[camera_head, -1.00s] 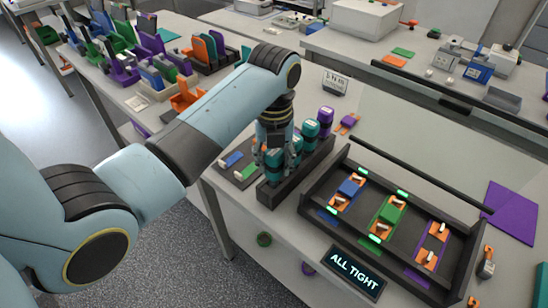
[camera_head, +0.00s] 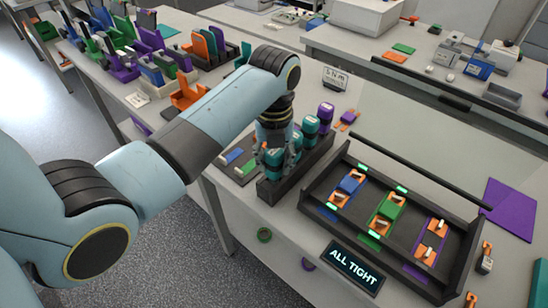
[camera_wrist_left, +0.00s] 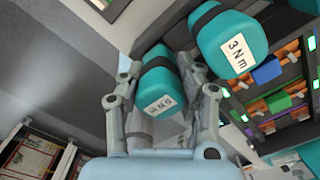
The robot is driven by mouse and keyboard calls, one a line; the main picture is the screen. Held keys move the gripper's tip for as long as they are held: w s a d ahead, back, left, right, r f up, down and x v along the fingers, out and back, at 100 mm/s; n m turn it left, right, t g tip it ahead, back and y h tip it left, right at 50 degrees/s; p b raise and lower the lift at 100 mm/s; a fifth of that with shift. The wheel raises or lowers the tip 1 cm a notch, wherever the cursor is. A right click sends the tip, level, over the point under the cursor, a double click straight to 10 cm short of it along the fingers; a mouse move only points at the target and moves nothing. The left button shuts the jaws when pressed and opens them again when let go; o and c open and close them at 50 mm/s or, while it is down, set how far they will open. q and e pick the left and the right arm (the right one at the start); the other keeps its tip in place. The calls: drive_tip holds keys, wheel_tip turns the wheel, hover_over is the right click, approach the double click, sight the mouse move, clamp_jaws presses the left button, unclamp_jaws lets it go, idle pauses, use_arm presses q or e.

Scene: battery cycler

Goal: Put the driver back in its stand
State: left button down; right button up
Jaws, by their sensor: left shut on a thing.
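The dark driver stand (camera_head: 292,183) is on the bench, left of the tray of modules. My left gripper (camera_head: 270,156) is over the stand's near left end, pointing down, its fingers around a teal driver (camera_head: 273,166). In the left wrist view the gripper (camera_wrist_left: 163,100) is shut on this teal driver (camera_wrist_left: 160,82), which has a small white label. Beside it is another teal driver marked 3 N m (camera_wrist_left: 231,45). A teal driver (camera_head: 310,127) and a purple-topped one (camera_head: 326,113) stand farther along the stand. The held driver's lower end is hidden. My right gripper is not seen.
The tray (camera_head: 402,188) right of the stand holds blue, green and purple modules. A sign reading ALL TIGHT (camera_head: 353,268) is at its front. A small torque display (camera_head: 335,79) stands behind the stand. A purple mat (camera_head: 509,210) lies at the right.

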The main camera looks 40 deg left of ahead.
use_arm(q)
drive_tip(key=c, duration=0.8)
unclamp_jaws()
drive_tip(key=shift+r, duration=3.75)
